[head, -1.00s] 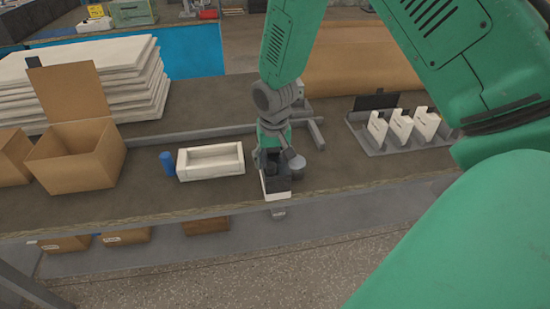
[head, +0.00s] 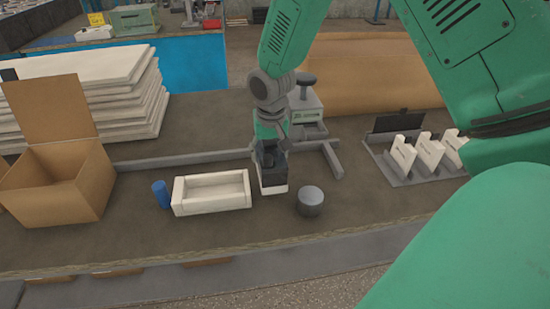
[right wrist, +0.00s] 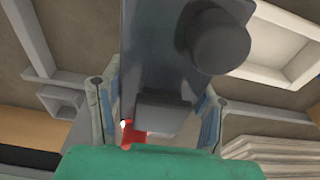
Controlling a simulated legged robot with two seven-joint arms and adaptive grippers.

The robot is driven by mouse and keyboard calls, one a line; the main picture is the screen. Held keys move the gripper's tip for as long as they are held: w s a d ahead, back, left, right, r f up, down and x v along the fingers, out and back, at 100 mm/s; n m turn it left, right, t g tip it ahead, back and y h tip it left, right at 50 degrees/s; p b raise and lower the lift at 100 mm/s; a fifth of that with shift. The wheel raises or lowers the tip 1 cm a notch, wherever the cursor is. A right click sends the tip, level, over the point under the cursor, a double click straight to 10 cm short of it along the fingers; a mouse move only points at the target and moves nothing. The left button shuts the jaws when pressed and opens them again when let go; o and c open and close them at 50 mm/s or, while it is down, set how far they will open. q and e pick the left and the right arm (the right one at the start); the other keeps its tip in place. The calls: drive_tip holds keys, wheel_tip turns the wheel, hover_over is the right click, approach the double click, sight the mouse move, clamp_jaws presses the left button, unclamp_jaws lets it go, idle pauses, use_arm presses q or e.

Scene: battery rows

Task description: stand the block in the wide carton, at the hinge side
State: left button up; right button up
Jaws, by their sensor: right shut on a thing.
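My right gripper (head: 268,142) is shut on a dark grey block with a white lower end (head: 273,188). It holds the block upright just right of the white tray. I cannot tell whether the block touches the table. In the right wrist view, the dark block (right wrist: 155,60) fills the middle between the fingers, with a dark round knob and a small red part. An open brown carton (head: 75,205) with its flap (head: 50,108) raised at the back stands at the left. My left gripper is not in view.
A blue cylinder (head: 160,194) and a white tray (head: 212,210) stand between carton and block. A grey cylinder (head: 311,202) stands right of the block. White slabs (head: 90,95) are stacked behind the carton. A rack (head: 410,175) holds white plates at the right.

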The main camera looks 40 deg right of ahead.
sight(273, 144)
drive_tip(key=f+b, duration=0.3)
drive_tip(key=shift+s+d+f, duration=0.25)
drive_tip(key=shift+d+f, duration=0.1)
drive_tip(key=shift+d, duration=0.05)
drive_tip(key=shift+d+f, duration=0.2)
drive_tip(key=shift+d, duration=0.2)
drive_tip(key=shift+r, duration=0.1)
drive_tip(key=o, duration=1.5)
drive_tip(key=shift+s+a, duration=0.2)
drive_tip(key=shift+a, duration=0.1)
drive_tip(key=shift+o, duration=1)
drive_tip(key=shift+a, duration=0.2)
drive_tip(key=shift+a+r, duration=0.1)
drive_tip(key=shift+a, duration=0.1)
drive_tip(key=shift+d+r, duration=0.15)
drive_tip(key=shift+r, duration=0.3)
drive_tip(key=r, duration=0.3)
drive_tip(key=r+p, duration=0.1)
drive_tip(key=shift+s+d+r, duration=0.2)
drive_tip(key=shift+s+r, duration=0.05)
drive_tip(key=shift+r, duration=0.15)
drive_tip(key=r, duration=0.2)
drive_tip(key=a+r, duration=0.1)
drive_tip(key=r, duration=0.1)
drive_tip(key=r+p, duration=0.1)
drive_tip(key=r, duration=0.1)
drive_tip(key=shift+s+a, duration=0.15)
drive_tip(key=shift+s, duration=0.15)
drive_tip(key=shift+d, duration=0.4)
